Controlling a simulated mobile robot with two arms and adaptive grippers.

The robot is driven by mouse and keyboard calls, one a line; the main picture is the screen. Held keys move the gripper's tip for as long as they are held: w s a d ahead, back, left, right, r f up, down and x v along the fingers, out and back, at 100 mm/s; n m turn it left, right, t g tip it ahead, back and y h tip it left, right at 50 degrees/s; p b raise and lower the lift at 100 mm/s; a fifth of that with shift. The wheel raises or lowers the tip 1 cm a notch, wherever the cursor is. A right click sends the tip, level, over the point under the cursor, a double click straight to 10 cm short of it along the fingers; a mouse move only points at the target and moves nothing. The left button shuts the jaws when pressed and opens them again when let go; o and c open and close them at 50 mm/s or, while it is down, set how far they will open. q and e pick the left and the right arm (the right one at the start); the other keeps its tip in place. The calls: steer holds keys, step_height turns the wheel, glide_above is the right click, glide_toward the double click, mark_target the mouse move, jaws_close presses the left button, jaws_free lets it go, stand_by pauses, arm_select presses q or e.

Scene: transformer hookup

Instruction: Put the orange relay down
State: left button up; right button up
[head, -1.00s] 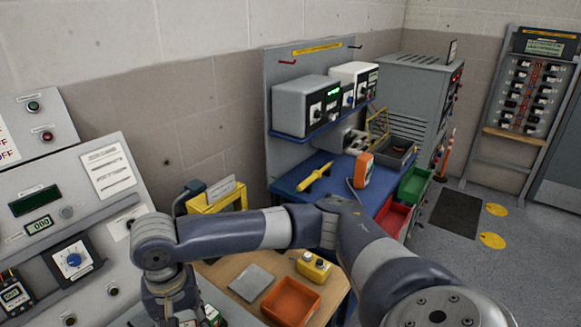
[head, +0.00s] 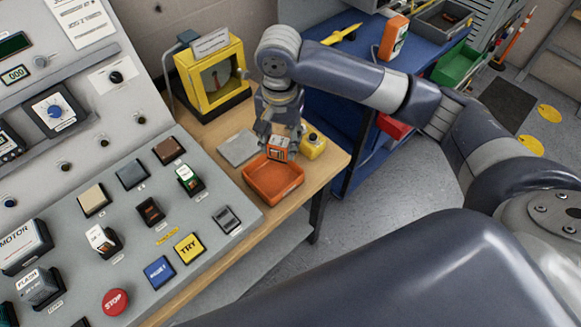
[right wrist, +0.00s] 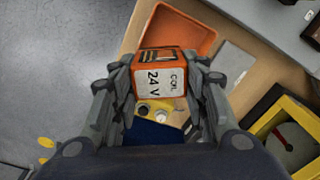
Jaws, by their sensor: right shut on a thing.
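The orange relay (head: 278,150), a small orange block with a white label, is in my right gripper (head: 279,138). The gripper points down at the back edge of the open orange tray (head: 262,191). I cannot tell whether the relay touches the tray. The tray looks empty and also shows behind the relay in the right wrist view (right wrist: 190,31). My left gripper is out of view.
A yellow button box (head: 314,147) stands just right of the relay. A grey plate (head: 237,149) lies left of it on the wooden table (head: 325,163). A yellow-framed case (head: 211,85) stands behind. The sloped control console (head: 125,215) borders the table on the left.

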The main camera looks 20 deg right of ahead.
steer(key=w+a+f+m+p, duration=0.1)
steer(key=w+f+m, duration=0.2)
steer(key=f+m, duration=0.2)
steer(key=p, duration=0.1)
glide_above(276, 178)
steer(key=shift+m, duration=0.4)
step_height(276, 178, down, 6)
steer(key=shift+a+f, duration=0.1)
steer(key=shift+f, duration=0.05)
steer(key=shift+f+p, duration=0.3)
steer(key=shift+f, duration=1.75)
steer(key=o, duration=1.2)
steer(key=shift+f, duration=0.15)
steer(key=shift+r, duration=0.25)
step_height(276, 178, up, 12)
steer(key=b, duration=0.2)
